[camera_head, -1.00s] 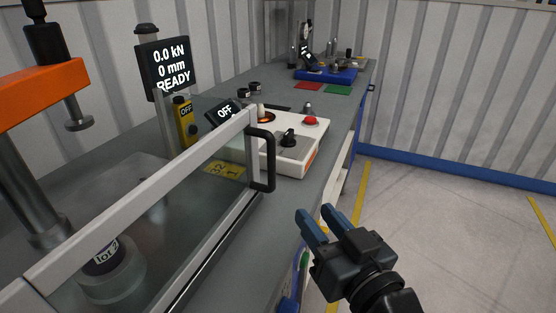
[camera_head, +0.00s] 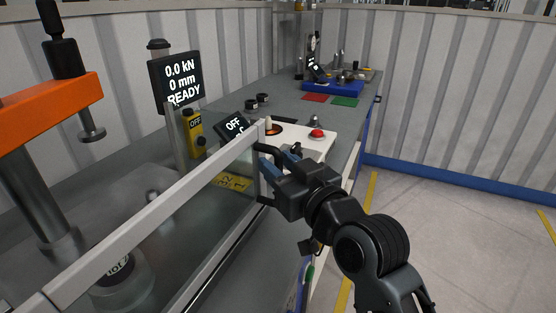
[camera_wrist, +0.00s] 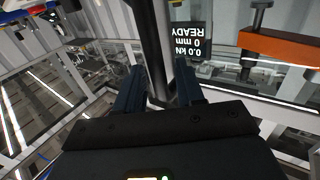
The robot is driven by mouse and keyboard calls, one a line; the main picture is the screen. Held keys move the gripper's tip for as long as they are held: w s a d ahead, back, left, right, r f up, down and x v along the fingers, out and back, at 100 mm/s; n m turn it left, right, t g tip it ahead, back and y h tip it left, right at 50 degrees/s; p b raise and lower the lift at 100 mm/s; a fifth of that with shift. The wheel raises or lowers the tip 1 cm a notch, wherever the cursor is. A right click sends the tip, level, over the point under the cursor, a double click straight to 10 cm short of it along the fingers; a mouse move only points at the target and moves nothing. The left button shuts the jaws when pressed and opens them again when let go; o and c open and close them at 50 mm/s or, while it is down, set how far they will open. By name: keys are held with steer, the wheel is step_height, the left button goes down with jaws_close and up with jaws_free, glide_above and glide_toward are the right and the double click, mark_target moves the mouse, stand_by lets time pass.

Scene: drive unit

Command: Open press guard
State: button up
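The press guard (camera_head: 160,212) is a clear panel in a pale frame, standing upright in front of the press. It looks closed. Its black handle (camera_head: 267,148) is on the right end of the frame, partly hidden by my gripper. My gripper (camera_head: 275,166) is at the handle. In the wrist view my gripper (camera_wrist: 158,88) has its two blue fingers apart, with the dark handle bar (camera_wrist: 155,45) between them. A gap shows beside the bar, so the fingers do not look closed on it.
The orange press head (camera_head: 50,105) and a display (camera_head: 178,82) reading READY stand behind the guard. A control box with a red button (camera_head: 317,133) sits just beyond my gripper. The floor (camera_head: 450,230) at the right is clear.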

steer(key=shift+w+a, duration=0.15)
steer(key=shift+w, duration=0.1)
jaws_close()
stand_by(0.5)
